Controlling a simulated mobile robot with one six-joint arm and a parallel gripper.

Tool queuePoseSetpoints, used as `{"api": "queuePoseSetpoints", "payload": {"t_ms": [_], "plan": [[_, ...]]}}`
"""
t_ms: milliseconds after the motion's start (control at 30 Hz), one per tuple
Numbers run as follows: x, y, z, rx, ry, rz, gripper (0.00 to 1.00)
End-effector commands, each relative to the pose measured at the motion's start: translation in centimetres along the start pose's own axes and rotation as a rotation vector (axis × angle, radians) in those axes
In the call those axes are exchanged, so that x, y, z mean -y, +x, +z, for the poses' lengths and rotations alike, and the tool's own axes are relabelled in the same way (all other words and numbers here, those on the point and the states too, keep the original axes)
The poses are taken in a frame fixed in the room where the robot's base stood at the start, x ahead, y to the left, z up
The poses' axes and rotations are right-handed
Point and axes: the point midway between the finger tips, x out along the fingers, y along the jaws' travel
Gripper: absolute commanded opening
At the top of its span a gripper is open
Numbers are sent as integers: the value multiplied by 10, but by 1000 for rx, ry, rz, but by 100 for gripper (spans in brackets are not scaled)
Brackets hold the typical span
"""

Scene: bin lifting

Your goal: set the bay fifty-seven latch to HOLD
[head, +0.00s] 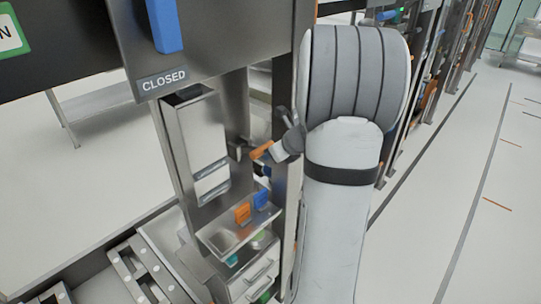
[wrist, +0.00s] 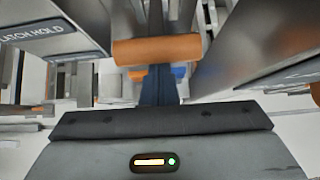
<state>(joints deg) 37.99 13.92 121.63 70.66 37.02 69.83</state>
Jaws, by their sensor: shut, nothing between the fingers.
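An orange latch handle (wrist: 157,51) lies crosswise near the top middle of the wrist view. A sign reading "LATCH HOLD" (wrist: 45,32), cut off at the edge, is to its upper left. My gripper (wrist: 159,75) is shut with nothing between its dark fingers, which point up toward the handle. Their tips meet the handle's lower edge in the picture; I cannot tell whether they touch it. In the head view an orange handle (head: 262,151) shows just left of my gripper (head: 284,145). No bay number is readable.
A metal panel with a "CLOSED" label (head: 164,81) and a blue handle (head: 164,25) hangs at upper left. Below, a metal tray (head: 222,240) holds orange and blue pieces. Metal posts flank the handle closely. Open floor (head: 455,190) lies right of my arm.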

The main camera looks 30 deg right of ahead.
Motion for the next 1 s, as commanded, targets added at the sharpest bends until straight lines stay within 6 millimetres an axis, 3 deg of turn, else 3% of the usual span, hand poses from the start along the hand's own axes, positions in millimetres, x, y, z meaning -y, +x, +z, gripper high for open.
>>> {"api": "queuePoseSetpoints", "payload": {"t_ms": [467, 567, 767, 1000], "plan": [[2, -2, 4, 10, -3, -4, 0], [2, 2, -4, 9, -3, -4, 0], [2, 14, -38, 3, -1, 0, 0], [4, -48, -22, 4, -3, -6, 0]]}}
